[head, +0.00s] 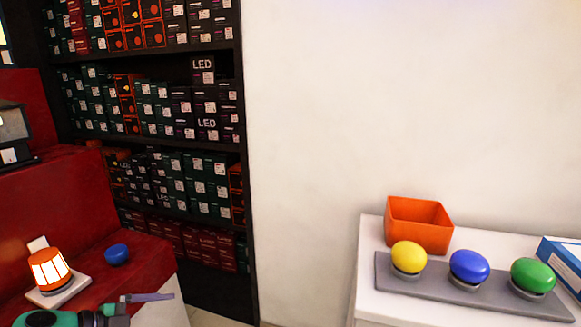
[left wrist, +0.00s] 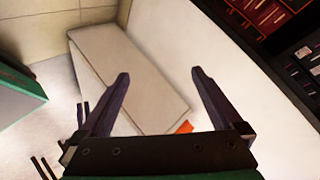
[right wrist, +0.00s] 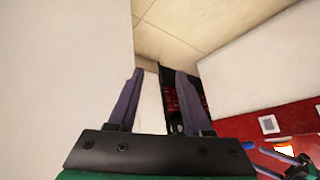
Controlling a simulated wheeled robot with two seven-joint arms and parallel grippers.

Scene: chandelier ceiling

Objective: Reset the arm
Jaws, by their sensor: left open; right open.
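My left gripper (head: 160,297) reaches in at the lower left of the head view, in front of the red counter. In the left wrist view its two dark fingers (left wrist: 160,75) are spread apart with nothing between them. My right gripper is outside the head view. In the right wrist view its fingers (right wrist: 158,73) are apart and empty, with a pale wall, the ceiling and a dark shelf beyond them. Neither gripper touches any object that I can see.
A red counter (head: 85,190) holds a lit orange lamp (head: 50,268) and a blue button (head: 116,254). A white cabinet (head: 371,250) at right bears an orange bin (head: 420,222) and yellow (head: 409,256), blue (head: 469,266) and green (head: 533,274) buttons. Boxed shelves (head: 150,140) stand behind.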

